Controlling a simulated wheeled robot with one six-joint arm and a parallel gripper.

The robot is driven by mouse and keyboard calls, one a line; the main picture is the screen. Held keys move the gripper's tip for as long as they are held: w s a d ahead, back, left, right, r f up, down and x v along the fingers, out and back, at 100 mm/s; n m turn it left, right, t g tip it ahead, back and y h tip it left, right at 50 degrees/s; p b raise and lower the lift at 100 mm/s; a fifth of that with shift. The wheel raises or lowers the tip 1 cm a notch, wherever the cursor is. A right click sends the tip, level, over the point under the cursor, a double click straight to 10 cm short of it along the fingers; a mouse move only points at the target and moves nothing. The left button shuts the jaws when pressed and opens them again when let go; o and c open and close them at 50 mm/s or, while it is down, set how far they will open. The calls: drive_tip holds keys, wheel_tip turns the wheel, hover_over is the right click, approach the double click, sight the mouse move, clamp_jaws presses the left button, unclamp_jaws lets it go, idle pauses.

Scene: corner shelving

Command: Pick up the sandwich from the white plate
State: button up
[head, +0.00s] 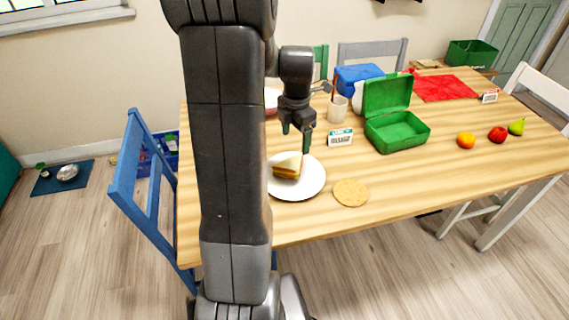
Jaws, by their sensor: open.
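The sandwich (287,167) is a wedge with pale bread and an orange-brown filling. It lies on the white plate (311,184) near the table's front edge, towards the plate's left side. My gripper (296,138) points down just above and behind the sandwich, with its dark green-tipped fingers apart. Nothing shows between the fingers. One fingertip looks close to the top of the sandwich; I cannot tell whether it touches. My arm hides the plate's left edge.
A round cracker (351,192) lies right of the plate. A small labelled box (340,137) and an open green lunchbox (398,133) stand behind. A cup (338,109) stands further back. A blue chair (145,190) is at the left. The table's front right is clear.

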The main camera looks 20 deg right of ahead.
sight(292, 164)
wheel_tip(292, 164, down, 6)
drive_tip(key=shift+a, duration=0.1)
drive_tip(key=f, duration=0.5)
drive_tip(key=shift+a, duration=0.3)
drive_tip(key=c, duration=0.7)
